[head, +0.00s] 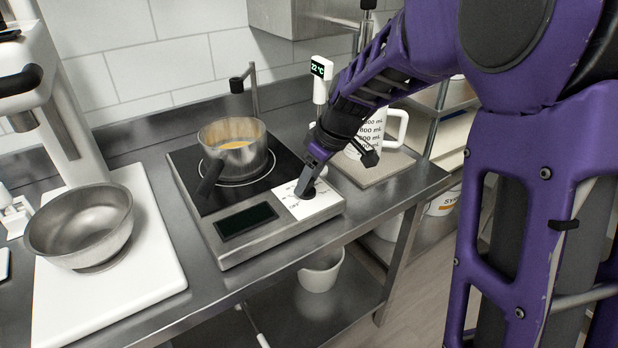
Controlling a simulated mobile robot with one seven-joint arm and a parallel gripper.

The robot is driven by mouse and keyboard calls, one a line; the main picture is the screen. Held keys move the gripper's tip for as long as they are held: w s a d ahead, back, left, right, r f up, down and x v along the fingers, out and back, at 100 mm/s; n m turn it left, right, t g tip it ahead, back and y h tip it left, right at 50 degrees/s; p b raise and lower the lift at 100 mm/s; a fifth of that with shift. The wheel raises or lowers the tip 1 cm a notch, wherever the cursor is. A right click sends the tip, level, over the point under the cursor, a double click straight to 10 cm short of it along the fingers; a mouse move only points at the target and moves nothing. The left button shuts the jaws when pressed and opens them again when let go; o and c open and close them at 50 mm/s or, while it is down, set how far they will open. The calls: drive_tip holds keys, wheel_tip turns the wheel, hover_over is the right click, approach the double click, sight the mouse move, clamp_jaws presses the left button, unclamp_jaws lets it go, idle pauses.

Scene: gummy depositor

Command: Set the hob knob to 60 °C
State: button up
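The hob (222,256) stands on the steel counter with a black glass top and a dark front display (246,221) with no readable digits. Its dark hob knob (308,194) sits on a white marked panel (322,203) at the right front, mostly hidden by my gripper. My gripper (303,190) points down at the knob, with its fingertips at or touching it. I cannot tell whether the fingers are closed on the knob. The knob's pointer and setting are not legible.
A saucepan (246,162) with yellowish liquid sits on the hob, its handle toward the front. A thermometer (319,75) reads 22 °C behind my gripper. A measuring jug (372,138) stands to the right. A steel bowl (82,226) rests on a white board (152,262) at left.

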drive_tip(key=c, duration=0.6)
drive_tip(key=shift+m, duration=0.4)
drive_tip(key=m, duration=0.2)
drive_tip(key=m+t+h+p, duration=0.1)
drive_tip(key=m, duration=0.1)
drive_tip(key=shift+s+a+r+m+t, duration=0.1)
drive_tip(key=shift+a+m+t, duration=0.1)
drive_tip(key=shift+m+t, duration=0.1)
drive_tip(key=m+h, duration=0.1)
drive_tip(key=m, duration=0.2)
drive_tip(key=shift+a+m+h, duration=0.15)
drive_tip(key=shift+m+h, duration=0.15)
drive_tip(key=m+h+b, duration=0.1)
drive_tip(key=m, duration=0.3)
drive_tip(key=shift+a+f+m+t+h+b, duration=0.1)
drive_tip(key=shift+f+m+t+h+b, duration=0.1)
drive_tip(key=shift+m+t+h+b, duration=0.15)
drive_tip(key=m+h+b, duration=0.1)
drive_tip(key=m, duration=0.3)
drive_tip(key=shift+r+h+b, duration=0.1)
drive_tip(key=shift+h+b, duration=0.2)
drive_tip(key=shift+h, duration=0.05)
drive_tip(key=shift+m+g, duration=0.25)
drive_tip(key=shift+g, duration=0.2)
